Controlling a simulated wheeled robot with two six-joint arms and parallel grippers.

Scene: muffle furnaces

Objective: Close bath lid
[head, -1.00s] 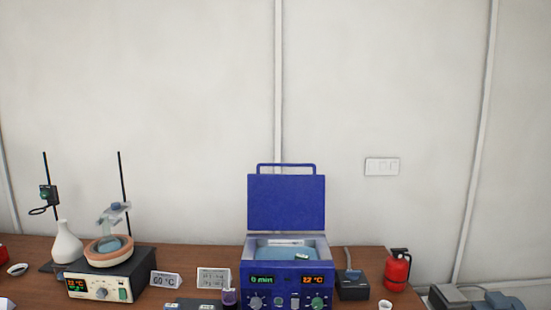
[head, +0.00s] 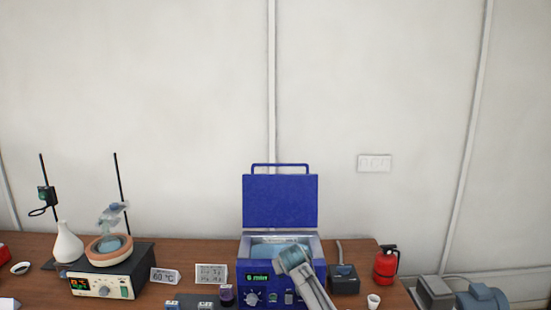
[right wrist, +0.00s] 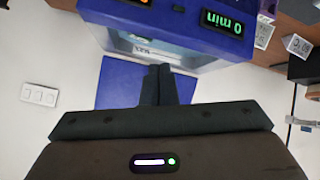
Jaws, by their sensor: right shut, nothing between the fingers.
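The blue bath (head: 304,288) stands on the bench, and its front panel also shows upside down in the right wrist view (right wrist: 170,18). Its blue lid (head: 280,202) stands upright at the back with a bar handle on top, so the bath is open. In the right wrist view the lid (right wrist: 118,85) shows partly behind my right gripper (right wrist: 160,70). The right gripper's fingers are together with nothing between them. In the head view my right arm reaches up in front of the bath and hides part of its panel and opening. My left gripper is not in view.
A small dark device (head: 343,284) and a red extinguisher (head: 386,265) stand right of the bath. A white cup (head: 373,301) is near the front.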

